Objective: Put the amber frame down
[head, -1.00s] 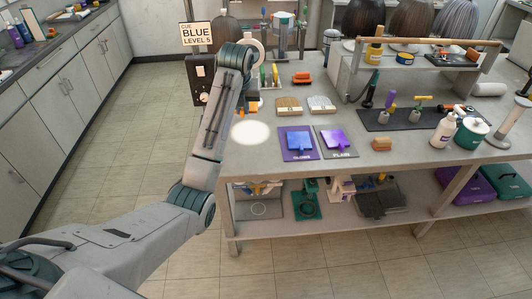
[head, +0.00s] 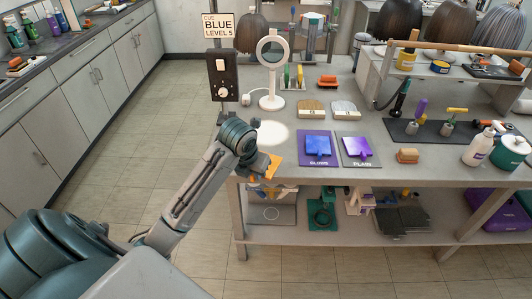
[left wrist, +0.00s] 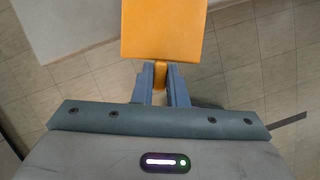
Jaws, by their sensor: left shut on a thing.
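The amber frame (head: 274,166) is mostly hidden behind my left gripper (head: 262,172) in the head view, at the front left corner of the table (head: 300,172). In the left wrist view, the amber frame (left wrist: 163,30) is a flat orange plate with a short handle. My left gripper (left wrist: 161,80) is shut on that handle. The floor and a pale surface's edge show beyond the plate. The plate looks raised, but its exact height is unclear. My right gripper is not in view.
A round white light spot (head: 272,133) lies on the bare tabletop behind the gripper. A white round mirror on a stand (head: 271,75) and a switch box (head: 223,78) are behind it. Purple (head: 318,147) and grey (head: 357,150) mats with blue and violet pieces lie to the right.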

